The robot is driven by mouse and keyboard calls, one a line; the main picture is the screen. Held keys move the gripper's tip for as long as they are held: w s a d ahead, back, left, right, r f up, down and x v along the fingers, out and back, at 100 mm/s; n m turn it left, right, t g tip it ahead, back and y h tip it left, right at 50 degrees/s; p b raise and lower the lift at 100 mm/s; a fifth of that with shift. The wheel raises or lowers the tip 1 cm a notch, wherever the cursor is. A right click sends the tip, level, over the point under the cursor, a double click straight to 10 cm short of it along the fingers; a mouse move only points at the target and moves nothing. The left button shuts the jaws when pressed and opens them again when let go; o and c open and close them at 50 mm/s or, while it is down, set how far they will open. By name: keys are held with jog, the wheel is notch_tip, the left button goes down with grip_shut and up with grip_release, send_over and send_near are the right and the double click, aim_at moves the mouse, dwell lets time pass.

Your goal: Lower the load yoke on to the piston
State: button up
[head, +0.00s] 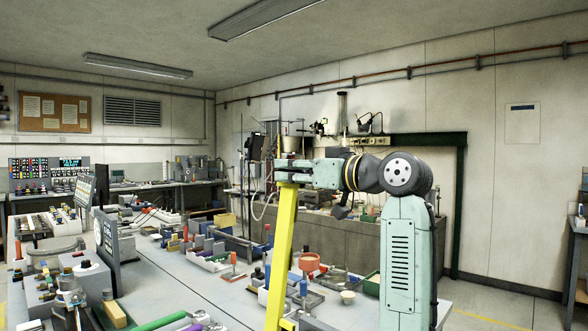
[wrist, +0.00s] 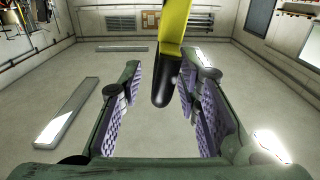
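A long yellow lever bar (head: 283,250) rises, slightly tilted, from the bench in the head view, its top at my gripper (head: 287,171). In the wrist view the yellow bar (wrist: 174,22) comes in from the top edge and ends in a rounded black grip (wrist: 164,80). My gripper (wrist: 162,95) is open, its purple ridged pads on both sides of the black grip. A gap shows on the left; the grip is very close to the right pad, and I cannot tell if they touch. I cannot clearly make out the yoke or the piston.
The bench (head: 190,285) is crowded with small fittings. A dark upright panel (head: 107,247) stands at left, an orange-red round container (head: 309,262) right of the bar. A green-handled tool (head: 160,322) lies at the front.

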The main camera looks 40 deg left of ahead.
jog(key=shift+c, duration=0.2)
grip_shut()
dwell(0.6)
